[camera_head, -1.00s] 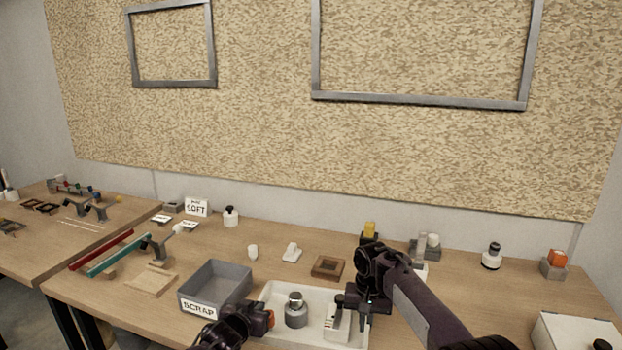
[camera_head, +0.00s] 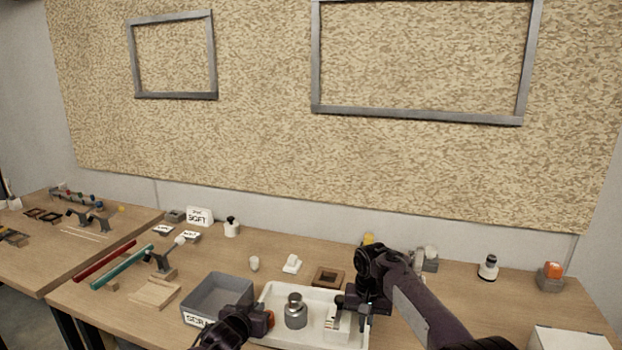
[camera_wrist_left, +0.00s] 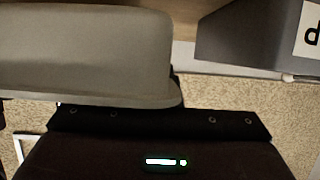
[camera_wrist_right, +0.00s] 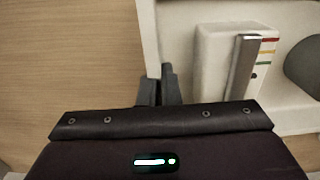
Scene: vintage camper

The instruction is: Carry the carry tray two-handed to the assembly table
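The white carry tray (camera_head: 277,290) is at the front of the workbench, holding a grey metal weight with a knob (camera_head: 296,312) and a pale block with coloured stripes (camera_head: 338,320). My left gripper (camera_head: 268,320) is at the tray's left wall; the left wrist view shows the wall (camera_wrist_left: 85,50) close up, hiding most of the fingers. My right gripper (camera_head: 360,306) is at the right wall. In the right wrist view its fingers (camera_wrist_right: 160,88) are closed on that wall (camera_wrist_right: 150,40). The tray looks level; its underside is hidden in the head view.
The grey scrap bin (camera_head: 217,290) stands close to the tray's left side. A brown square frame (camera_head: 328,277) and a small white item (camera_head: 292,264) lie behind it. Red (camera_head: 105,260) and teal (camera_head: 122,266) bars lie left. A white box (camera_head: 568,340) is at front right.

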